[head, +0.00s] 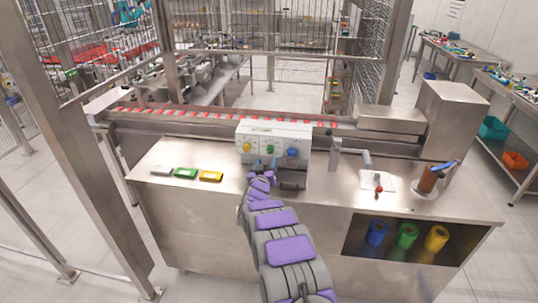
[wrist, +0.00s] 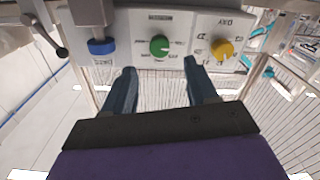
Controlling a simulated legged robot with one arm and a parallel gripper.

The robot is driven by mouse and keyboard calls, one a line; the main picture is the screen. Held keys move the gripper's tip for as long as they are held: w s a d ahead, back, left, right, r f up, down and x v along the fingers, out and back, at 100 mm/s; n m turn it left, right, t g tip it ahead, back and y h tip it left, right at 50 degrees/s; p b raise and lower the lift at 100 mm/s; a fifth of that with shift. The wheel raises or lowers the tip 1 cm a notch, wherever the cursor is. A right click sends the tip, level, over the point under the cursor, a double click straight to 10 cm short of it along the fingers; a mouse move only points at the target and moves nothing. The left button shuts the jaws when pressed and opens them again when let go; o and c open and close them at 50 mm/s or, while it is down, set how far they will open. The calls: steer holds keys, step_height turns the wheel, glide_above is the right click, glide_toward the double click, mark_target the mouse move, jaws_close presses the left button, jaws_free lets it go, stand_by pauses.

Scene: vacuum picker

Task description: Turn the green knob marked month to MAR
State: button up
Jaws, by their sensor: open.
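The green knob (head: 270,150) is the middle one of three on the front of a white box (head: 274,130) on the steel bench. It also shows in the wrist view (wrist: 159,45), between a blue knob (wrist: 102,46) and a yellow knob (wrist: 222,48). Small markings surround it, too small to read surely. My gripper (head: 265,163) is in front of the box, near the green knob. In the wrist view my gripper (wrist: 159,66) is open and empty, its fingers apart on either side of the line to the green knob, with a visible gap before it.
On the bench, several coloured blocks (head: 185,173) lie to the left. A steel tap-like fixture (head: 335,152) stands close right of the box. Further right are a white sheet (head: 377,181) and a brown holder (head: 428,180). A conveyor (head: 220,118) runs behind.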

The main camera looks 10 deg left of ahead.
mark_target(270, 151)
steer(key=shift+w+d+f+b, duration=0.1)
steer(key=shift+w+b, duration=0.2)
steer(key=shift+w, duration=2.25)
steer(key=shift+w+d, duration=0.1)
steer(key=shift+w, duration=1.3)
steer(key=c, duration=1.1)
